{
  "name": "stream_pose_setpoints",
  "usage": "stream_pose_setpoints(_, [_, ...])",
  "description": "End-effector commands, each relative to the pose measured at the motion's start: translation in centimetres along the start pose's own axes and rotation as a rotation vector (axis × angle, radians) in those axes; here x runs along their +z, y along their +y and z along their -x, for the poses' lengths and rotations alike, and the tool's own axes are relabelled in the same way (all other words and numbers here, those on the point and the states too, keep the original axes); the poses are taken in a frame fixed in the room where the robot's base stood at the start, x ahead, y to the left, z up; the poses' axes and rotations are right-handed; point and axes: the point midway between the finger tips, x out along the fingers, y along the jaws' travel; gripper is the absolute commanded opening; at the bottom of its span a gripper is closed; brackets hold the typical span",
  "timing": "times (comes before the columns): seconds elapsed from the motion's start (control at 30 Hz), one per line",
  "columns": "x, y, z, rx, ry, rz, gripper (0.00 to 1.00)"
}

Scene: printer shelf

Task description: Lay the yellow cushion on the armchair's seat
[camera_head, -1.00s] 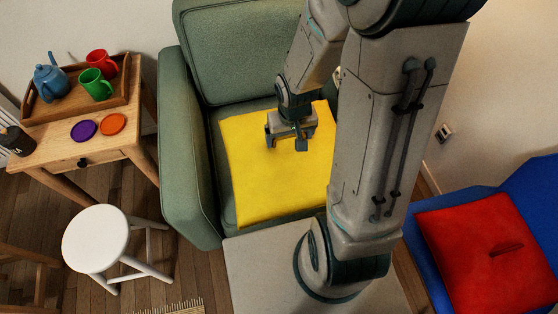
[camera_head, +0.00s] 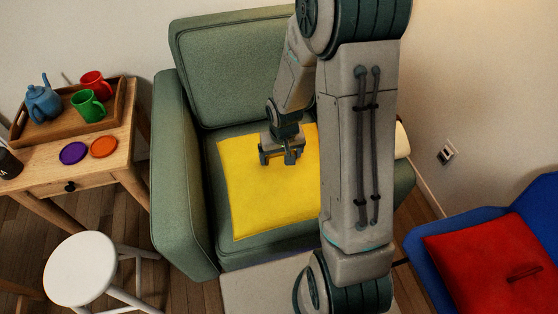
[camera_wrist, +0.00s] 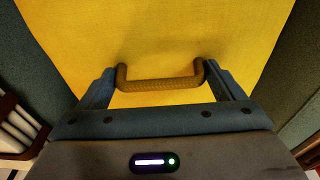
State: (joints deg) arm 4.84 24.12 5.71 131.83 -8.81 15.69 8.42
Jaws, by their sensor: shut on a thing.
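The yellow cushion (camera_head: 262,200) is spread flat over the seat of the green armchair (camera_head: 182,185) in the head view. A strip of green seat shows in front of it, and its right part is hidden behind my arm. I cannot tell whether its underside fully rests on the seat. My gripper (camera_head: 281,158) is above the cushion's middle. In the wrist view my gripper (camera_wrist: 163,88) is shut on the cushion's brown handle (camera_wrist: 160,85), with a finger at each end. The yellow cloth (camera_wrist: 150,30) fills the view beyond.
A wooden side table (camera_head: 120,160) with a tray, mugs, a teapot and coasters stands left of the armchair. A white stool (camera_head: 80,268) is at the lower left. A red cushion (camera_head: 475,265) lies on a blue seat (camera_head: 535,205) at the right.

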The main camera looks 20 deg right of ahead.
Motion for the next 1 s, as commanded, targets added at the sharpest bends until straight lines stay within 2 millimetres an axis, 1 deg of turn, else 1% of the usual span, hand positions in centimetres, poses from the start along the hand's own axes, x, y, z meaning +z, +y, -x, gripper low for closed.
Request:
stream_pose_setpoints(0.03, [-0.7, 0.0, -0.8, 0.0, 0.0, 0.0, 0.36])
stream_pose_setpoints(0.1, [-1.5, 0.1, -1.3, 0.0, 0.0, 0.0, 0.36])
stream_pose_setpoints(0.2, [-2.1, 0.1, -1.7, 0.0, 0.0, -0.001, 0.36])
stream_pose_setpoints(0.27, [-2.2, 0.1, -1.9, 0.0, 0.0, -0.001, 0.36])
stream_pose_setpoints(0.37, [-2.1, 0.1, -2.7, 0.0, -0.002, -0.001, 0.36])
stream_pose_setpoints(0.5, [-1.7, 0.1, -4.9, 0.0, -0.004, 0.0, 0.36])
stream_pose_setpoints(0.6, [-1.6, 0.1, -5.8, 0.0, -0.001, 0.0, 0.36])
stream_pose_setpoints(0.83, [-1.6, 0.1, -5.8, 0.0, 0.001, -0.001, 0.36])
stream_pose_setpoints(1.0, [-1.6, 0.1, -6.3, 0.0, 0.0, -0.001, 0.36])
